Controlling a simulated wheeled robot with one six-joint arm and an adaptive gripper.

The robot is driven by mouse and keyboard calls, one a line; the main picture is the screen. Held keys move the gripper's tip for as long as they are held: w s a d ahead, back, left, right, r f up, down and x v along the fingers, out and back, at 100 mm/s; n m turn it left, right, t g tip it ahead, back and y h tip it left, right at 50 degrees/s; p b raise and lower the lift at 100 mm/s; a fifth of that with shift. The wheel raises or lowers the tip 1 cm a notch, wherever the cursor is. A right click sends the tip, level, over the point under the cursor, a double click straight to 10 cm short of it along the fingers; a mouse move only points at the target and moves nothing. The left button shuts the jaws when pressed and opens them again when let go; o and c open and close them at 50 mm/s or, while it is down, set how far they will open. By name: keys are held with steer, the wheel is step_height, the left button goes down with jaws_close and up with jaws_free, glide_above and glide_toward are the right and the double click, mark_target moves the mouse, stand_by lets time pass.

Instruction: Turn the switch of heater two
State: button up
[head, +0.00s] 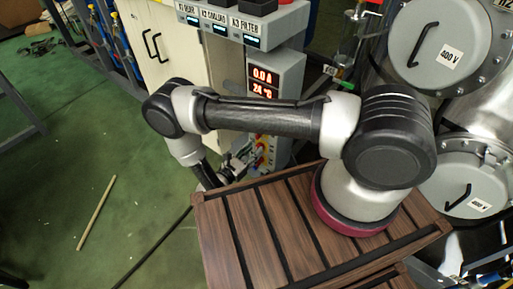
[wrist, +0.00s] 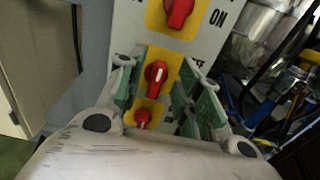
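A grey control panel in the wrist view carries red rotary switches on yellow plates: an upper switch (wrist: 180,12), a middle switch (wrist: 156,74) and a lower switch (wrist: 143,117). No heater number is readable, so I cannot tell which one is heater two. My gripper (wrist: 158,66) is open, with its green-padded fingers on either side of the middle switch; contact cannot be told. The lower switch lies further back between the fingers. In the head view my gripper (head: 237,166) is at the panel's lower front (head: 268,120), and the switches are small and partly hidden.
The cabinet (head: 165,45) stands behind and left of my arm. Metal vessels (head: 430,45) marked 400 V are at the right. A slatted wooden surface (head: 290,235) lies under my arm's base. Green floor at the left is mostly clear, with a thin stick (head: 96,212) on it.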

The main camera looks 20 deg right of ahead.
steer(key=shift+x, duration=1.15)
steer(key=shift+c, duration=0.4)
jaws_close()
